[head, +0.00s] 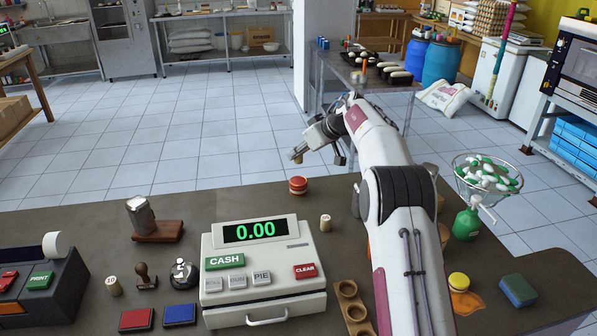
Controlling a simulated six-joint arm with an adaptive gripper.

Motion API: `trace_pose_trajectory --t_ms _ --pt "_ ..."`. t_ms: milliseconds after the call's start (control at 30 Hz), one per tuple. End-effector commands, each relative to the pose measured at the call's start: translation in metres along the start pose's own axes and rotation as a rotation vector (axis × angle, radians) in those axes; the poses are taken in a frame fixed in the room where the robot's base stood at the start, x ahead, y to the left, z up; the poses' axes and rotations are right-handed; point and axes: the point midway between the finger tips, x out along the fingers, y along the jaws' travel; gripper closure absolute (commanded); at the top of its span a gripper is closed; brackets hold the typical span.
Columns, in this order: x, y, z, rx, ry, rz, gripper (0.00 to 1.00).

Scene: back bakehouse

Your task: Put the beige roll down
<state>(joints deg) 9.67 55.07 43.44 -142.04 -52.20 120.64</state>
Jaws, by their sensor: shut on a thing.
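My gripper (303,149) is at the end of my arm, above the far edge of the dark counter (235,205). It is shut on a small beige roll (296,157), of which only a bit shows at the fingertips. The roll is in the air, above and behind a red and tan round tub (298,185) on the counter. A beige cylinder (325,223) stands upright on the counter right of the register, and a similar one (114,286) stands at the left.
A cash register (262,270) fills the middle front. Stamps and ink pads (137,319) lie left of it. A wooden cup holder (350,300), green bottle (467,223), wire basket (487,175) and sponge (518,290) are at the right. The counter behind the register is mostly clear.

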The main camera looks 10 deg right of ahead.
Motion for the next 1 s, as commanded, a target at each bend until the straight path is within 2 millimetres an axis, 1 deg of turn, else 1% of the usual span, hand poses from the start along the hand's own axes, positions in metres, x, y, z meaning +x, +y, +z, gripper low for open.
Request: trace_pose_trajectory --t_ms 33,200,667,1000 --pt "0.005 0.000 0.006 0.002 -0.001 -0.001 1.00" --pt "0.017 0.000 0.017 0.001 0.000 0.000 1.00" --pt "0.021 0.000 0.021 0.000 0.001 0.000 1.00" --pt "0.043 0.000 0.043 0.001 0.000 0.000 1.00"
